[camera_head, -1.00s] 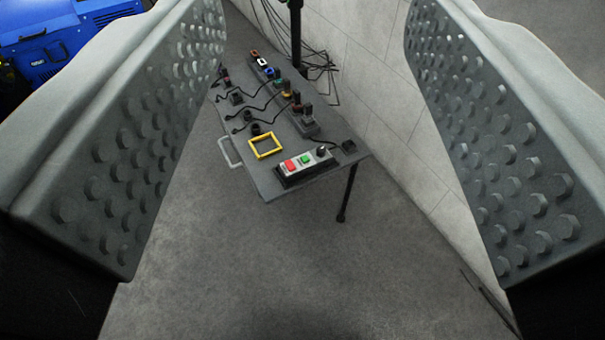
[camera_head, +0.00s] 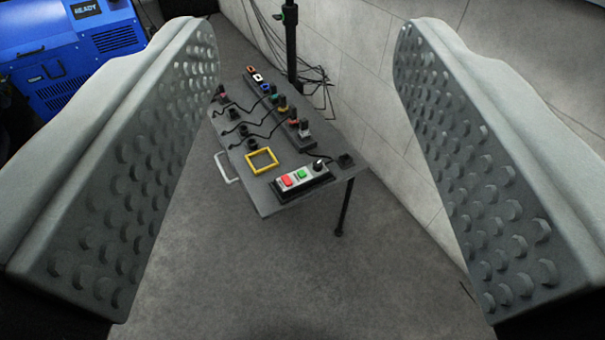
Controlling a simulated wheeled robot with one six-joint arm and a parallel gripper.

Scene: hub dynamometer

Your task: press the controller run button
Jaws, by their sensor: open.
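A controller box (camera_head: 302,186) with a pale top panel sits at the near edge of a grey table. It carries a red button (camera_head: 287,180), a green button (camera_head: 301,173) and a dark knob (camera_head: 318,164). I cannot read which button is marked run. My gripper (camera_head: 308,35) is open and empty, with its two studded fingers wide apart at the left and right of the view. The table and the box lie beyond the fingers, well below, and nothing touches them.
The grey table (camera_head: 245,188) also holds a yellow square frame (camera_head: 262,161), a socket strip with coloured plugs and several black cables. A dark post (camera_head: 291,45) and a pale wall (camera_head: 365,75) stand behind. A blue machine (camera_head: 70,62) is at the upper left. The floor in front is clear.

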